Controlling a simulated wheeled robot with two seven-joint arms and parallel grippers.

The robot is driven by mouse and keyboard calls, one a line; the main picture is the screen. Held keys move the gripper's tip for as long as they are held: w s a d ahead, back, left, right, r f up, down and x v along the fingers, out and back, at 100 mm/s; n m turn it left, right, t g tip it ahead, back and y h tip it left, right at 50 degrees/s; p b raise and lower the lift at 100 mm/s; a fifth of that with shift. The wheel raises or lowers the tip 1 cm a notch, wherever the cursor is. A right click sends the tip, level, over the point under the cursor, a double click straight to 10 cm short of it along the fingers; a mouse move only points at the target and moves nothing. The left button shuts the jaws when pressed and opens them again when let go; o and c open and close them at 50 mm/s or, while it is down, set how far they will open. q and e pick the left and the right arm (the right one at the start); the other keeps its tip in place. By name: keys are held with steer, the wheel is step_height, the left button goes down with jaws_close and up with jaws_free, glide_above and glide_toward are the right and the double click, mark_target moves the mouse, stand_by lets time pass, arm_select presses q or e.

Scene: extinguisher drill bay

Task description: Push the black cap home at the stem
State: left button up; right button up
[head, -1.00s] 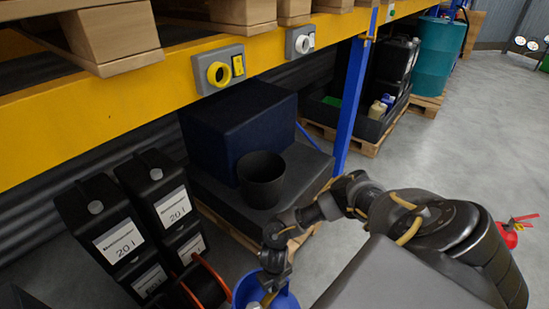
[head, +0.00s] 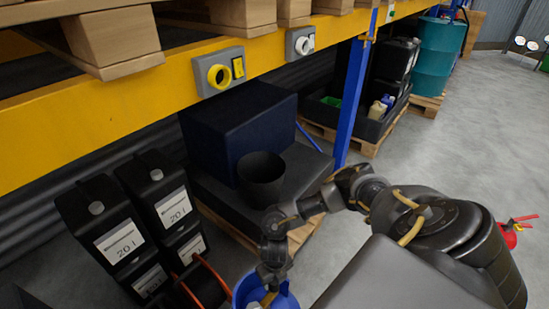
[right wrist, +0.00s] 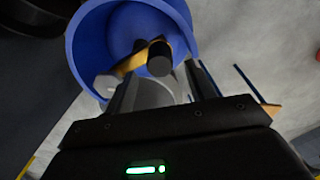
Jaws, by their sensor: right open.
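In the right wrist view a blue round container (right wrist: 88,37) holds a brass-coloured fitting (right wrist: 131,63). A short black cylinder, seemingly the black cap (right wrist: 159,58), shows at the fitting's right end. A grey cylindrical end (right wrist: 106,84) shows at its left. How far the cap sits on the stem cannot be told. My right gripper (right wrist: 162,84) is open, its fingers apart below the cap in the picture, with nothing clearly held. In the head view my right gripper (head: 270,279) points down into the blue container (head: 287,300). My left gripper is out of view.
Black canisters (head: 115,226) labelled 20 l stand left of the container, with an orange hose or cable (head: 207,278) beside them. A black bucket (head: 261,178) stands on a dark platform behind. A yellow rack beam (head: 120,108) crosses above.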

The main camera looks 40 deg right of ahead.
step_height(320, 180, up, 6)
steer(key=shift+r+p, duration=0.15)
steer(key=shift+p, duration=0.2)
